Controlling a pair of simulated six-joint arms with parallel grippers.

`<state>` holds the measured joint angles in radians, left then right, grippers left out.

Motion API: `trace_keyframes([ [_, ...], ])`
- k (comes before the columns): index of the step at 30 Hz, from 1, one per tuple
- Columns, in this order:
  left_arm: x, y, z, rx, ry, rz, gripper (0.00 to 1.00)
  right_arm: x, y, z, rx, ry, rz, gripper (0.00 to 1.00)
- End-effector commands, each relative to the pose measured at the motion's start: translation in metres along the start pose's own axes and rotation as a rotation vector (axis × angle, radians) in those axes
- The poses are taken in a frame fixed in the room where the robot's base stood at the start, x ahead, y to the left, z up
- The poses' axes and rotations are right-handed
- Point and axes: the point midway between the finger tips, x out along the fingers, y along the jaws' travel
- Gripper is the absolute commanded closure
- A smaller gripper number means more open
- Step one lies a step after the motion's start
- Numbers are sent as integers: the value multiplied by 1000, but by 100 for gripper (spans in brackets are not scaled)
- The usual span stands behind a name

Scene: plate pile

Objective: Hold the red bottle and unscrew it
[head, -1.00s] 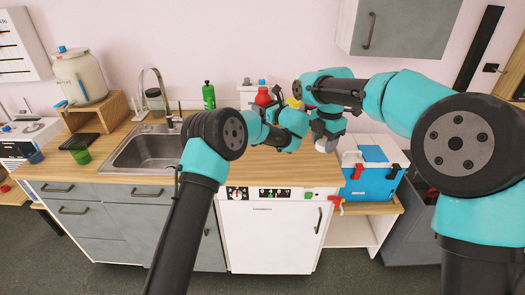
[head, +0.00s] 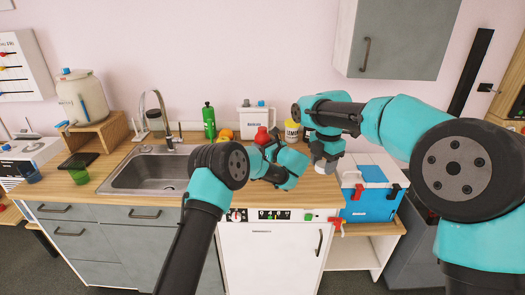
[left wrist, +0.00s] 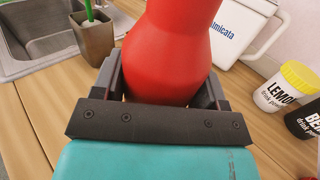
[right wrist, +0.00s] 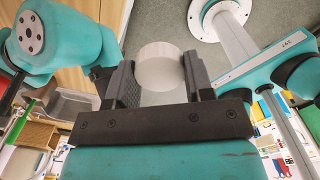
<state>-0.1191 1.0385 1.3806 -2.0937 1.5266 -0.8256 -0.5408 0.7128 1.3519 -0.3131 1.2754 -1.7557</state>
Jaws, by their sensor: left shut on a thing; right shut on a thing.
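The red bottle (head: 262,136) is beside my left gripper in the head view. The left wrist view shows its smooth red body (left wrist: 172,50) between the fingers of my left gripper (left wrist: 163,80), which is shut on it. The bottle's top is out of that view. My right gripper (right wrist: 160,78) is shut on a round white cap (right wrist: 159,62). In the head view the white cap (head: 325,166) is to the right of the red bottle and apart from it, below my right gripper.
A sink (head: 150,172) is at the left of the wooden counter. A blue and white cooler (head: 368,190) is at the right. Open counter lies under the arms.

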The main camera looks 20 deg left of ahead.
Motion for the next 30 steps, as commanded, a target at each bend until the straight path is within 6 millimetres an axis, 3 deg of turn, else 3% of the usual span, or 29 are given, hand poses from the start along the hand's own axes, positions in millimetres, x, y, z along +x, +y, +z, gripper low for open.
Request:
trace_keyframes([
  [6,0,0,-23,0,-1,-1,100,0,0,0,0,0,0,81],
  [18,0,0,-26,-1,-1,0,100,0,0,0,0,0,0,81],
  [19,0,0,-27,0,0,0,33,0,0,0,0,0,0,81],
  [27,0,0,-27,0,0,0,8,0,0,0,0,0,0,81],
  [30,0,0,-27,0,0,0,8,0,0,0,0,0,0,81],
])
